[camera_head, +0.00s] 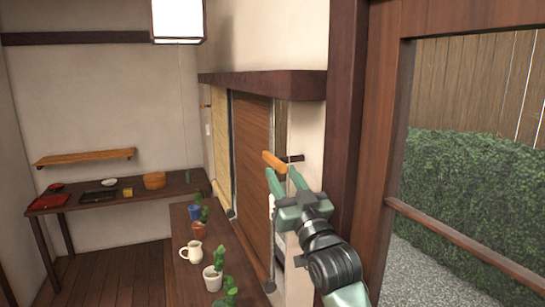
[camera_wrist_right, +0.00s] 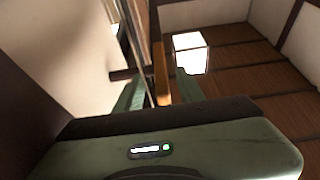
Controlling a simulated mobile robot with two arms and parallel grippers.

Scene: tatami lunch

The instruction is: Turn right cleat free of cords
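The right cleat (camera_head: 274,162) is an orange wooden bar on a dark peg (camera_head: 292,158) that sticks out of the wall beside the window blind. My right gripper (camera_head: 283,178) is just below and in front of it, fingers apart. In the right wrist view the cleat (camera_wrist_right: 161,75) shows as an orange bar in the gap between the two green fingers of my right gripper (camera_wrist_right: 160,90). Thin cords (camera_wrist_right: 140,40) run close to the cleat there; I cannot tell whether they wrap it. My left gripper is out of view.
A brown slatted blind (camera_head: 252,165) hangs left of the cleat. Below, a narrow wooden counter (camera_head: 185,260) holds potted plants (camera_head: 213,278) and a cream jug (camera_head: 191,251). A dark wooden post (camera_head: 345,110) stands close right of my arm. A lantern (camera_head: 178,20) hangs at upper left.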

